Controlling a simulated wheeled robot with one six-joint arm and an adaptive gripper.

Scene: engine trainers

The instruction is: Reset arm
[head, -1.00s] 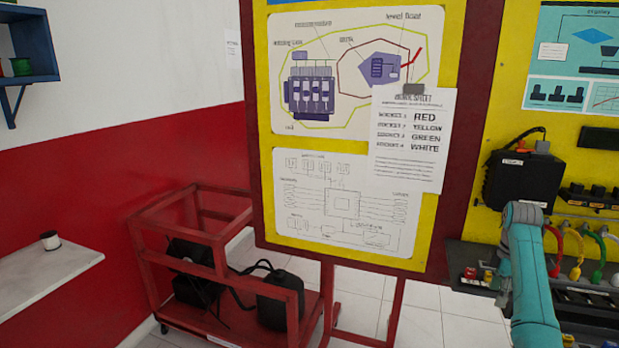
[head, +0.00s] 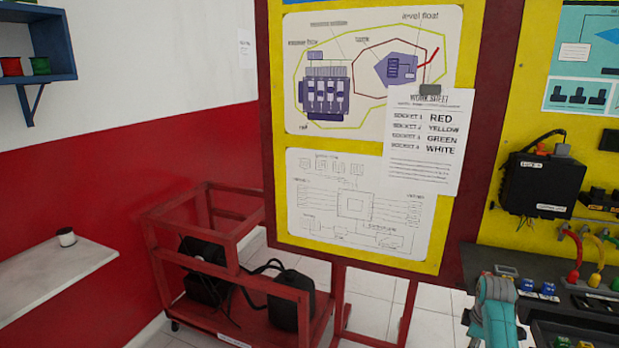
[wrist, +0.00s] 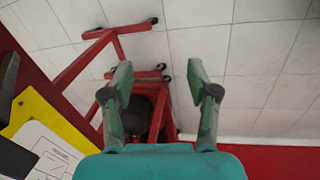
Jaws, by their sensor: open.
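In the wrist view my gripper (wrist: 160,90) is open, with two green fingers spread apart and nothing between them. Behind the fingers are white floor tiles and red frame legs, some way off. In the head view my teal arm (head: 497,310) shows at the lower right, in front of the workbench; the fingers cannot be made out there.
A yellow board (head: 370,145) with a work sheet (head: 430,140) stands in the middle. A red cart (head: 215,325) holds black items. A dark bench (head: 590,312) with plugs and a black box (head: 541,184) is at right.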

